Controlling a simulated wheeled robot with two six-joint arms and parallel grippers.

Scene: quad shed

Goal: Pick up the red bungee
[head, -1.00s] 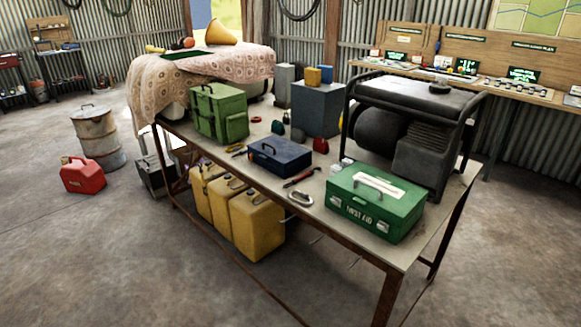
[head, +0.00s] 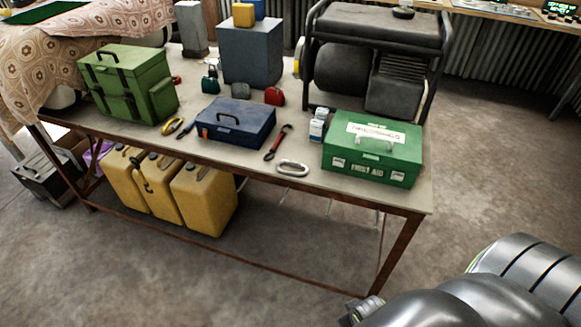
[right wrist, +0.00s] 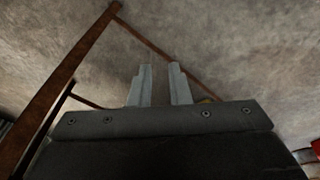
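A short red strip with dark ends, which looks like the red bungee (head: 278,142), lies on the workbench (head: 225,178) near its front edge. It is between the dark blue toolbox (head: 235,124) and a silver carabiner (head: 292,168). My right arm comes in at the lower right of the head view, low and in front of the bench, well apart from the bungee. In the right wrist view my right gripper (right wrist: 160,68) has its two fingers apart with nothing between them, over the concrete floor. My left gripper is not in view.
A green first aid box (head: 372,150) stands right of the bungee. Yellow jerry cans (head: 205,195) are underneath. The floor in front is clear.

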